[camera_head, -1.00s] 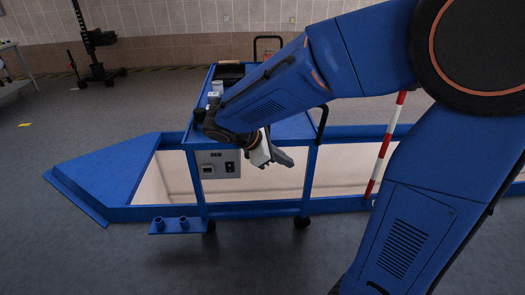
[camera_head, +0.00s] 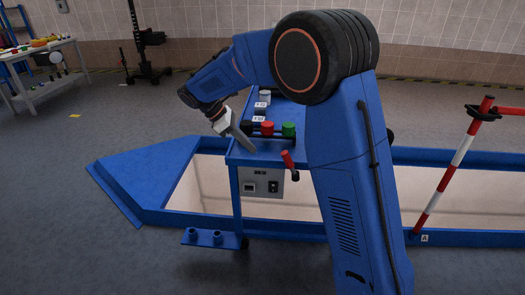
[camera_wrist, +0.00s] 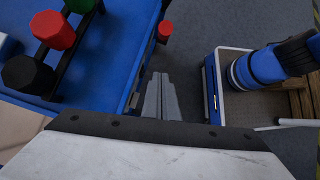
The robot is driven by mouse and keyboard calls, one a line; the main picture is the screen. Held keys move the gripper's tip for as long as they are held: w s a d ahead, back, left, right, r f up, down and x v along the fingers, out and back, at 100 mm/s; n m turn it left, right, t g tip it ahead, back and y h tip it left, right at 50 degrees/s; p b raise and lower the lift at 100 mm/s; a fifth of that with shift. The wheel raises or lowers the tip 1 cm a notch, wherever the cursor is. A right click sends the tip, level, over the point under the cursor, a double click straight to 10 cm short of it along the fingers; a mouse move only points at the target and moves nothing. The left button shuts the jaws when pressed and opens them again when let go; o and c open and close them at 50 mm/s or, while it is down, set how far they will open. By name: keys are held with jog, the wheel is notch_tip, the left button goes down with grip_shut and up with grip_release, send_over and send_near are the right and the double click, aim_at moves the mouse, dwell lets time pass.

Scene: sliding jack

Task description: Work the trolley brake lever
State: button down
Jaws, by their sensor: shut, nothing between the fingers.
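The blue trolley (camera_head: 285,152) stands over the pit in the head view. A short lever with a red grip (camera_head: 287,159) sticks out at its front edge, tilted, above the grey control panel (camera_head: 262,186). It looks like the brake lever. A red knob, perhaps this grip, shows at the trolley's edge in the wrist view (camera_wrist: 165,29). My gripper (camera_head: 250,148) is shut and empty at the trolley top's left front corner, left of and apart from the lever. In the wrist view its grey fingers (camera_wrist: 160,82) point toward the trolley's edge, below the red knob.
Black, red (camera_head: 267,128) and green (camera_head: 289,129) knobs stand in a row on the trolley top, close to my gripper. The blue-rimmed pit (camera_head: 160,213) runs below. A red-and-white post (camera_head: 455,165) stands at right. A table (camera_head: 45,70) stands far left; open floor lies between.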

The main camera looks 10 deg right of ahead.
aim_at(290, 164)
jog(key=x, duration=0.9)
jog(key=shift+s+d+f, duration=0.1)
jog(key=shift+d+f, duration=0.15)
jog(key=shift+d, duration=0.05)
jog(key=shift+s+d+r, duration=0.1)
jog(key=shift+d+r, duration=0.35)
jog(key=shift+d, duration=0.4)
jog(key=shift+s+d+r, duration=0.1)
jog(key=shift+d+r, duration=0.4)
jog(key=shift+d, duration=0.35)
jog(key=shift+d, duration=0.1)
